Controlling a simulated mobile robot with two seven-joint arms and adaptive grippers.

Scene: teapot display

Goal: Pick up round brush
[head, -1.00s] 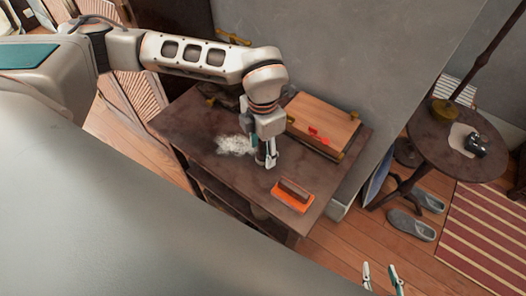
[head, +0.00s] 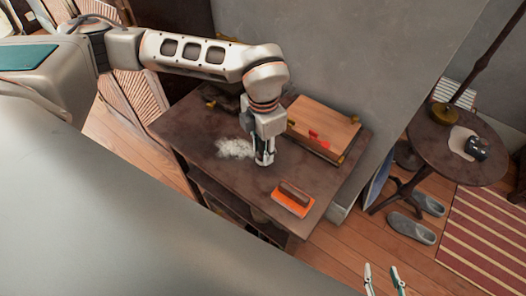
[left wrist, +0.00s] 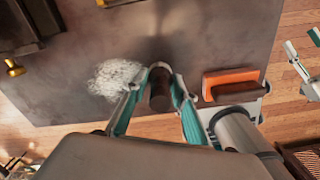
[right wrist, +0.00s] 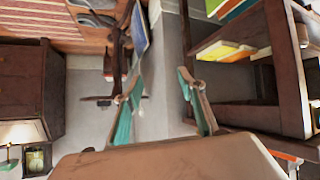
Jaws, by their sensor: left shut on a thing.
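The round brush (left wrist: 160,90), a dark brown cylinder, stands between the fingers of my left gripper in the left wrist view. My left gripper (left wrist: 158,82) is shut on it, with a teal-padded finger on each side. In the head view my left gripper (head: 264,160) points down at the dark table, and it mostly hides the brush. I cannot tell whether the brush touches the table. My right gripper (head: 384,280) is open and empty at the bottom of the head view; its spread fingers also show in the right wrist view (right wrist: 163,90).
A white fibre clump (head: 235,148) lies left of my left gripper. An orange brush with a brown block (head: 293,198) lies near the table's (head: 205,120) front right. A wooden box (head: 322,122) stands behind. A round side table (head: 440,150) is at right.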

